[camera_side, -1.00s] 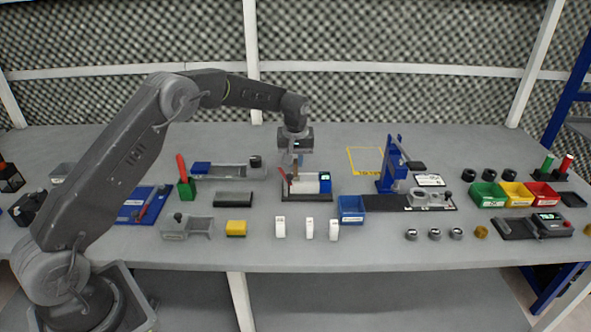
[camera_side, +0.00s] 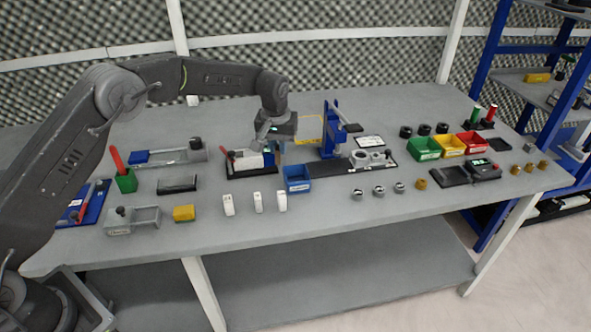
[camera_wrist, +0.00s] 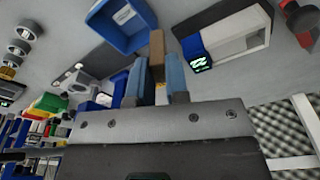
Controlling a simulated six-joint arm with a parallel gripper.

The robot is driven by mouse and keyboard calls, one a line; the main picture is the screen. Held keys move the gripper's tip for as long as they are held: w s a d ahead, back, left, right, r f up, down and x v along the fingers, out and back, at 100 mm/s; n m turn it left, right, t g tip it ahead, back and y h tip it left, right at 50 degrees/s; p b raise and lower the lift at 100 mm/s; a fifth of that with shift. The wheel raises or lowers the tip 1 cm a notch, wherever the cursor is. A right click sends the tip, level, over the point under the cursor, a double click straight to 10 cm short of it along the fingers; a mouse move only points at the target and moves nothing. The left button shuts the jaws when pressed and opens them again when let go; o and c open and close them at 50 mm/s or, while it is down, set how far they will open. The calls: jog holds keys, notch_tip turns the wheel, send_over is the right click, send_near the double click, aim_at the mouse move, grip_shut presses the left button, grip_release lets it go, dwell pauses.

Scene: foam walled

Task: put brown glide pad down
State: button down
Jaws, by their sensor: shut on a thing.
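The brown glide pad (camera_wrist: 157,44) is a small brown block between the two blue-grey fingers of my gripper (camera_wrist: 158,62) in the wrist view. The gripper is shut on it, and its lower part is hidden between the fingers. In the side view my gripper (camera_side: 272,140) hangs above the table, at the right end of a white block on a black tray. The pad cannot be made out clearly there.
The black tray (camera_side: 252,172) with the white block stands beside the gripper. A blue bin (camera_side: 297,179) is just in front to the right; it also shows in the wrist view (camera_wrist: 119,24). A blue press (camera_side: 331,132) stands to the right. Bare table lies at the back.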

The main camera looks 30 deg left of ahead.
jog(key=d+f, duration=0.1)
jog(key=w+d+f, duration=0.1)
jog(key=d, duration=0.2)
jog(key=shift+w+d+f, duration=0.2)
jog(key=shift+w+f, duration=0.1)
jog(key=shift+f, duration=2.1)
jog(key=shift+f, duration=0.2)
jog(key=c, duration=1.4)
grip_release()
